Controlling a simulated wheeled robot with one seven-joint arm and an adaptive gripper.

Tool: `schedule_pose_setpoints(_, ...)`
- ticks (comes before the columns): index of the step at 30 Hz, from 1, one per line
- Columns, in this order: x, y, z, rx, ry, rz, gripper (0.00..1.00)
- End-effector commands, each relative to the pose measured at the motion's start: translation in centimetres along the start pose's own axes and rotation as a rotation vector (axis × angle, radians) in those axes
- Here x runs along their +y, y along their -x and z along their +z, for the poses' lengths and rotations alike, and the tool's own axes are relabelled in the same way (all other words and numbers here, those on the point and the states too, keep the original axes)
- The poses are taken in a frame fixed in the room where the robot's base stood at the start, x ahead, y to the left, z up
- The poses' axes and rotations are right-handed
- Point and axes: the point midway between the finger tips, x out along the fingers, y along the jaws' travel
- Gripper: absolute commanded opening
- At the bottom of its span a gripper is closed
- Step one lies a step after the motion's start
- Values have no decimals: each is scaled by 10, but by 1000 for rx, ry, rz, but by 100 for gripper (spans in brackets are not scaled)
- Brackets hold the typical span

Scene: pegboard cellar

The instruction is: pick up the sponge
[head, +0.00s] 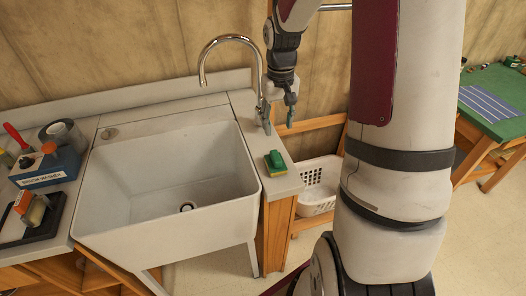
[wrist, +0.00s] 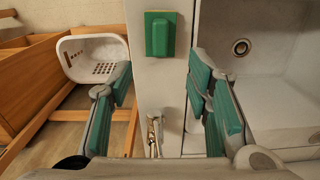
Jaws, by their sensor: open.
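The sponge (head: 275,161) is a green block with a thin yellow edge. It lies on the narrow white counter strip to the right of the sink in the head view. In the wrist view the sponge (wrist: 160,34) shows at the top centre, ahead of my fingertips and between their lines. My gripper (wrist: 160,78) is open and empty, with teal finger pads on both sides. In the head view my gripper (head: 280,115) hangs above the back part of the strip, behind the sponge and apart from it.
The white sink (head: 150,210) with a curved faucet (head: 203,62) lies left of the strip. A white basket (head: 318,180) stands low on the right. A brush washer box (head: 48,168) and a tray (head: 30,217) sit on the left counter. A green-topped table (head: 500,100) is far right.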

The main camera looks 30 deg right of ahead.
Motion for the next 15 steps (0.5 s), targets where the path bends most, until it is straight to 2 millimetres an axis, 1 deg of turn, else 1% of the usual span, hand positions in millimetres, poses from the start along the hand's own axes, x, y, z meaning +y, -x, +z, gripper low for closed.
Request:
schedule_pose_setpoints(4,0,-20,0,-5,0,-1,45)
schedule_pose_setpoints(10,0,-59,1,-5,0,-2,45)
schedule_pose_setpoints(12,0,-69,1,-4,-1,-1,45)
schedule_pose_setpoints(15,0,-79,0,-2,0,0,45)
